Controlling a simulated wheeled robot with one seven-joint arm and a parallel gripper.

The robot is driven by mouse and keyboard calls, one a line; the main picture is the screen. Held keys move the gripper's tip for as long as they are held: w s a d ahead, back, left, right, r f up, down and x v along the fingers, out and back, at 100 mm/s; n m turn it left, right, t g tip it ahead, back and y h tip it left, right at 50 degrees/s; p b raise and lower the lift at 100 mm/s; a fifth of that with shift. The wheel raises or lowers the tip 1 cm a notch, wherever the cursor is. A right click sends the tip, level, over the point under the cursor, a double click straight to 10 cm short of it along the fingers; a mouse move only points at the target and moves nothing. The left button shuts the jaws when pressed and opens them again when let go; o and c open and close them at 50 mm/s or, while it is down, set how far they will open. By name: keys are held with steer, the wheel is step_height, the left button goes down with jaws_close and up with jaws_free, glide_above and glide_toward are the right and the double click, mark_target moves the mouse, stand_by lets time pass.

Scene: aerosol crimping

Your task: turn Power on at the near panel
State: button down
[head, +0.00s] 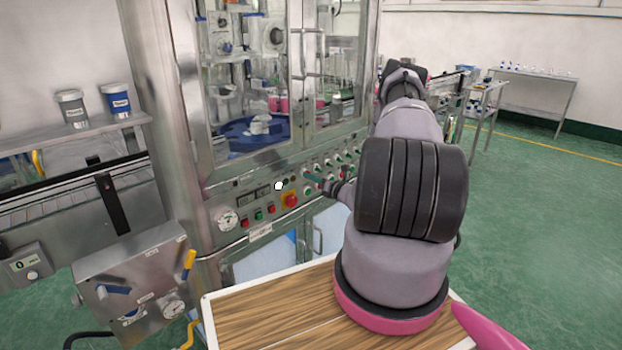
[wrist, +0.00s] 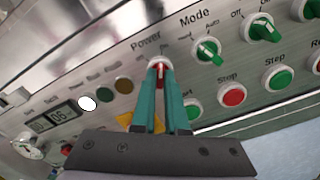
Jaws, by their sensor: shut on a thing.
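The Power switch (wrist: 159,63), a knob with a red handle on a pale round collar, sits under the label "Power" on the slanted metal panel (wrist: 105,62). My gripper (wrist: 160,74) has its two teal fingers closed on either side of the red handle, at the collar. The fingers hide part of the handle, so its exact angle is hard to tell. In the head view my gripper (head: 312,176) reaches the near panel (head: 262,217) from the right, and the knob itself is hidden there.
Right of Power are the green Mode knob (wrist: 207,48) and another green selector (wrist: 262,27). Left are a white lit lamp (wrist: 88,103) and a display (wrist: 62,115). A red emergency button (head: 290,200) is close by.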

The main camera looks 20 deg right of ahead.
steer(key=c, duration=0.9)
jaws_free()
steer(key=shift+c, duration=0.2)
steer(key=v, duration=1)
steer(key=shift+s, duration=0.4)
steer(key=shift+d, duration=0.15)
steer(key=shift+r, duration=0.1)
